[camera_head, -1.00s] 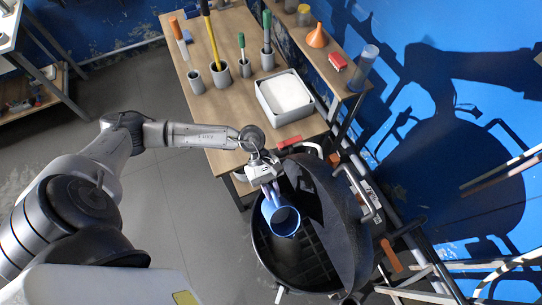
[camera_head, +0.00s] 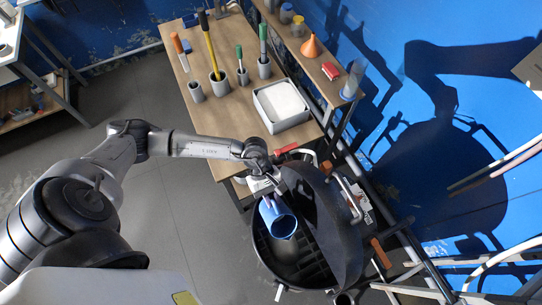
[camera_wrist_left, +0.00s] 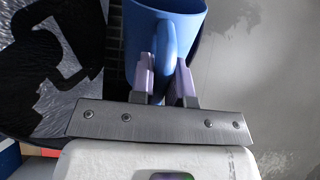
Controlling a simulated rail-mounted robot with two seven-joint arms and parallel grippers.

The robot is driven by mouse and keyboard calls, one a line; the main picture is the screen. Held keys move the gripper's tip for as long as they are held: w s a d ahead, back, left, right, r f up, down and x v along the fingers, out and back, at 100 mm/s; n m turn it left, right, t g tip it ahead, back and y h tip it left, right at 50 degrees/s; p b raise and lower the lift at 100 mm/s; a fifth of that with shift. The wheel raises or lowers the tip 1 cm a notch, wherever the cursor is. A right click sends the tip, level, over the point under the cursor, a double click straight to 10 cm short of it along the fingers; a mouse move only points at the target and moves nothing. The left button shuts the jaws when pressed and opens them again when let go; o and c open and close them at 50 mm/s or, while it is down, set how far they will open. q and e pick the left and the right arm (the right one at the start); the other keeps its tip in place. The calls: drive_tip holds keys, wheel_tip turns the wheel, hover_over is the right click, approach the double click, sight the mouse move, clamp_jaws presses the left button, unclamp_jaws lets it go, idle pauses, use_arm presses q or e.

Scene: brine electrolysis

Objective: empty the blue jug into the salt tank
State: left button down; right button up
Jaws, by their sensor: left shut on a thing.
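My left gripper (camera_head: 268,197) is shut on the jug's handle. The left wrist view shows the jug (camera_wrist_left: 190,50) with its handle between the two gripper fingers (camera_wrist_left: 165,80). A dark, ribbed inside of the tank shows below the jug. What is in the jug cannot be made out. My right gripper is in neither view.
A wooden table (camera_head: 222,122) stands behind the tank with a white tray (camera_head: 262,110) and several grey pots with coloured-handled tools. A shelf holds an orange funnel (camera_head: 311,46) and a red block (camera_head: 330,71). Pipes and rails run right of the tank; open floor lies left.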

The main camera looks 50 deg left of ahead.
use_arm(q)
drive_tip(key=shift+s+d+r+t+y+p, duration=0.1)
drive_tip(key=shift+d+r+t+y+p, duration=0.3)
drive_tip(key=shift+p, duration=1)
drive_tip(key=shift+s+d+r+y+p, duration=0.15)
drive_tip(key=shift+r+y+p, duration=0.5)
drive_tip(key=shift+p, duration=0.7)
drive_tip(key=d+y+p, duration=0.1)
drive_tip(key=d+r+y+p, duration=0.1)
drive_tip(key=p, duration=0.1)
drive_tip(key=d+r+y+p, duration=0.1)
drive_tip(key=p, duration=0.1)
drive_tip(key=shift+s+t+y, duration=0.25)
drive_tip(key=shift+s+t, duration=0.1)
drive_tip(key=shift+t, duration=0.05)
drive_tip(key=shift+s+d+r+t+y+p, duration=0.15)
drive_tip(key=shift+d+r+t+y+p, duration=0.15)
drive_tip(key=shift+d+r+y+p, duration=0.35)
drive_tip(key=d+y, duration=0.1)
drive_tip(key=s+d+t+y, duration=0.1)
drive_tip(key=d+y, duration=0.1)
drive_tip(key=shift+s+d+r, duration=0.1)
drive_tip(key=shift+d+r, duration=0.05)
drive_tip(key=shift+d, duration=0.15)
drive_tip(key=shift+y, duration=0.25)
idle(1.3)
